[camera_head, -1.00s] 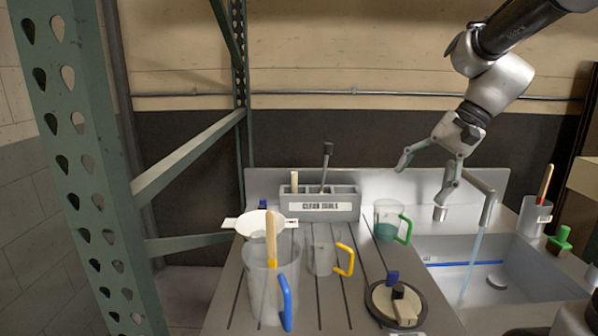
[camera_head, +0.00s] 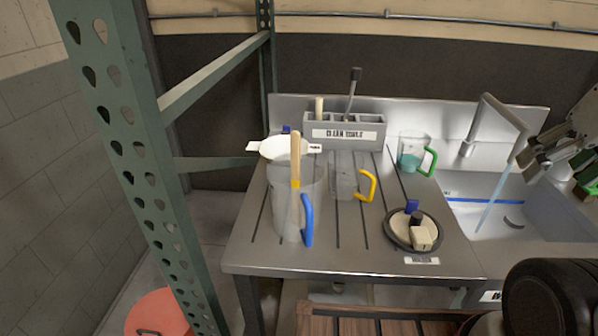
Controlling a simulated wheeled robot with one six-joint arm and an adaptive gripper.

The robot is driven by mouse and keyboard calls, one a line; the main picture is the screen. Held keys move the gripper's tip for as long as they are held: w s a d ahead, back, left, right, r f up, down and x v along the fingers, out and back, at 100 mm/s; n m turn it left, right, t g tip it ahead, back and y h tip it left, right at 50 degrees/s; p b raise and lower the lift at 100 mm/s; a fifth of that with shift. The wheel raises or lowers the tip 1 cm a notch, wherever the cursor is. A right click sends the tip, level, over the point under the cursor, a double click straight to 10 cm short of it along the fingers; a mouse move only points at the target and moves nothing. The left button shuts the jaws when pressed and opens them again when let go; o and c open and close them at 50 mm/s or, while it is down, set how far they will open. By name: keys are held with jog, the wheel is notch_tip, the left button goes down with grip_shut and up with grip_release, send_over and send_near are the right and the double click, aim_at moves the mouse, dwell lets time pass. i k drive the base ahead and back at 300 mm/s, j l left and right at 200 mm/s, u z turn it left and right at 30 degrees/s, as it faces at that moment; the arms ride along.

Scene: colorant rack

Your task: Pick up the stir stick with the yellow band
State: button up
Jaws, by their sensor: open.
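The wooden stir stick (camera_head: 295,155) with a yellow band low on its visible shaft stands nearly upright in a clear pitcher (camera_head: 284,208) with a blue handle, on the left of the steel drainboard. Its upper part rises above the rim; its lower end is hard to make out through the pitcher wall. My gripper (camera_head: 556,170) is at the right edge of the picture, partly cut off, near the faucet and sink. Its fingers are apart with nothing seen between them. It is well to the right of the stick.
A clear pitcher with a yellow handle (camera_head: 366,186), a white strainer (camera_head: 272,148) and a labelled tool caddy (camera_head: 345,134) stand close around. A green-handled pitcher (camera_head: 430,160) and a round dish (camera_head: 400,238) are to the right. A green rack post (camera_head: 140,150) stands left.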

aim_at(294, 136)
jog(key=k+l+z, duration=0.15)
jog(key=z, duration=0.2)
jog(key=k+l+z, duration=0.1)
jog(key=l+z, duration=0.55)
jog(key=u, duration=2)
jog(key=i+j, duration=0.1)
jog(key=j, duration=0.2)
jog(key=j+u, duration=0.1)
jog(key=j, duration=0.15)
jog(key=i+j, duration=0.15)
jog(key=j, duration=0.15)
